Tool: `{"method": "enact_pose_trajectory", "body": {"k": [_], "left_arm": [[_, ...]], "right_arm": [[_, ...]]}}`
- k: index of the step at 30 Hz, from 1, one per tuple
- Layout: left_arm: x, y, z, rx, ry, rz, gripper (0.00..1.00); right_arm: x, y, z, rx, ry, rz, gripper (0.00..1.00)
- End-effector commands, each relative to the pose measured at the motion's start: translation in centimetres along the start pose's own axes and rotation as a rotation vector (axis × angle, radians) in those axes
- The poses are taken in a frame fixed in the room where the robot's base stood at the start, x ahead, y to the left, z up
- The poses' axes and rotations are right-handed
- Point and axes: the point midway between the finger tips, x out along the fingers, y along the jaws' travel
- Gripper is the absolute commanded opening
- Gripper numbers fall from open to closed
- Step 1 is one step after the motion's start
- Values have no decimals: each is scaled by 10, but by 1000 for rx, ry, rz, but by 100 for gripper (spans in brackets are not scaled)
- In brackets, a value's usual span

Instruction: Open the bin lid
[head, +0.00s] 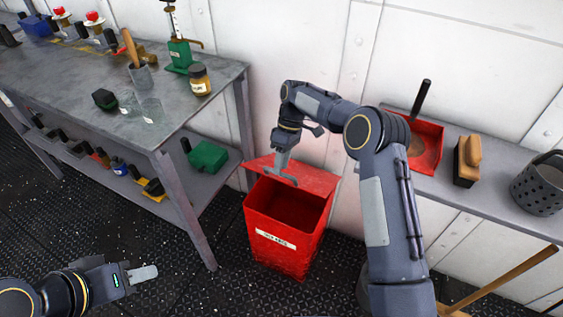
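The red bin (284,242) stands on the floor between the workbench and the right-hand shelf, with a white label on its front. Its lid (318,178) is raised at the back, by the wall, and the dark inside of the bin shows. My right gripper (282,175) points down at the lid's front face, over the back of the bin's opening. Whether it touches the lid, and whether its fingers are apart, is unclear. My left gripper (143,273) is low at the left, over the floor, away from the bin; its fingers appear edge-on.
A grey workbench (110,90) at the left carries bottles, tools and a green pump stand (180,52). The right shelf (490,172) holds a red dustpan (427,147), a brush (467,160) and a grey perforated basket (540,186). A wooden handle (508,277) leans at lower right.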

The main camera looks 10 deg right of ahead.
Motion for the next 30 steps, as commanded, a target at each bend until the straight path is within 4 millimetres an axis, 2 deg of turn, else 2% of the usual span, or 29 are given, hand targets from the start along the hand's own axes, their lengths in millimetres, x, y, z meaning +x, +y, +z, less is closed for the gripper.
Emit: {"method": "enact_pose_trajectory", "body": {"k": [5, 12, 15, 20, 27, 30], "left_arm": [[-2, 1, -1, 0, 0, 0, 36], [-7, 3, -3, 0, 0, 0, 36], [-9, 4, -5, 0, 0, 0, 36], [-10, 5, -5, 0, 0, 0, 36], [-10, 5, -5, 0, 0, 0, 36], [-10, 4, -5, 0, 0, 0, 36]], "right_arm": [[-14, 1, 0, 2, 1, 4, 34], [-57, 1, 0, 2, 2, 4, 34], [-69, 1, -1, 2, 2, 3, 34], [-78, 1, 0, 1, 0, 1, 34], [-78, 1, 0, 0, 0, 1, 34], [-77, -1, 0, -3, -6, 3, 22]]}}
